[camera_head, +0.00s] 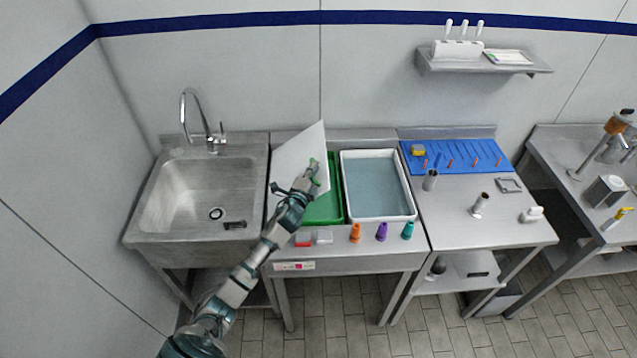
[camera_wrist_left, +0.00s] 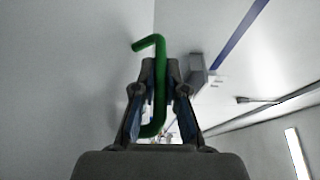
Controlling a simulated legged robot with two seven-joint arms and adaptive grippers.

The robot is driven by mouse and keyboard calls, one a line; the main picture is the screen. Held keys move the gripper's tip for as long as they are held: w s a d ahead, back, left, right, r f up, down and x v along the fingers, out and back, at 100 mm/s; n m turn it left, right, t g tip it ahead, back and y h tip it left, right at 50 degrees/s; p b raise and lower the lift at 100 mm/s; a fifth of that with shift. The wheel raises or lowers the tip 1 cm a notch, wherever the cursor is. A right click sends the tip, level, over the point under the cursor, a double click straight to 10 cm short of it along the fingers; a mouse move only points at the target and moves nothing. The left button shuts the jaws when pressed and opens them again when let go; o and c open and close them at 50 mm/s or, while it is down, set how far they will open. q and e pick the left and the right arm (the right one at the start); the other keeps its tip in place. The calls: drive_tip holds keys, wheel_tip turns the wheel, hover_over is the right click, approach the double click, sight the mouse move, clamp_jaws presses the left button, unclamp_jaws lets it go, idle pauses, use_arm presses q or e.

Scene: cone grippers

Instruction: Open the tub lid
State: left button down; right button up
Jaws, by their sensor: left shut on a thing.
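The white tub lid (camera_head: 299,150) stands raised and tilted over the left side of the green tub (camera_head: 335,190), so part of the green inside shows. My left gripper (camera_head: 312,172) is at the lid's right edge, shut on the green lid handle (camera_head: 316,162). In the left wrist view the bent green handle (camera_wrist_left: 160,85) runs between the fingers of my left gripper (camera_wrist_left: 164,72). The lid and my left arm hide part of the tub. My right gripper is not in view.
A white tub (camera_head: 411,203) of bluish liquid stands to the right of the green tub. A sink (camera_head: 160,205) is left.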

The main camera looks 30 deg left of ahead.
use_arm(q)
drive_tip(key=s+a+r+n+t+y, duration=0.1)
drive_tip(key=s+a+r+n+y, duration=0.1)
drive_tip(key=s+a+n, duration=0.3)
drive_tip(key=s+a+r+n+t+y, duration=0.1)
drive_tip(key=s+a+r+n, duration=0.2)
drive_tip(key=a, duration=0.8)
drive_tip(key=shift+s+a+r+n+y, duration=0.35)
drive_tip(key=shift+s+n, duration=0.8)
drive_tip(key=shift+n, duration=0.75)
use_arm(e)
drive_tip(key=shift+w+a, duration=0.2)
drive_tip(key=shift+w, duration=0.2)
use_arm(q)
drive_tip(key=shift+f, duration=0.15)
drive_tip(key=c, duration=1.2)
unclamp_jaws()
drive_tip(key=shift+w+a, duration=0.1)
drive_tip(key=shift+w, duration=0.1)
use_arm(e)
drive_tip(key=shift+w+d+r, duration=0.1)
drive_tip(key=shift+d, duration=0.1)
use_arm(q)
drive_tip(key=v, duration=1.2)
drive_tip(key=shift+f, duration=0.2)
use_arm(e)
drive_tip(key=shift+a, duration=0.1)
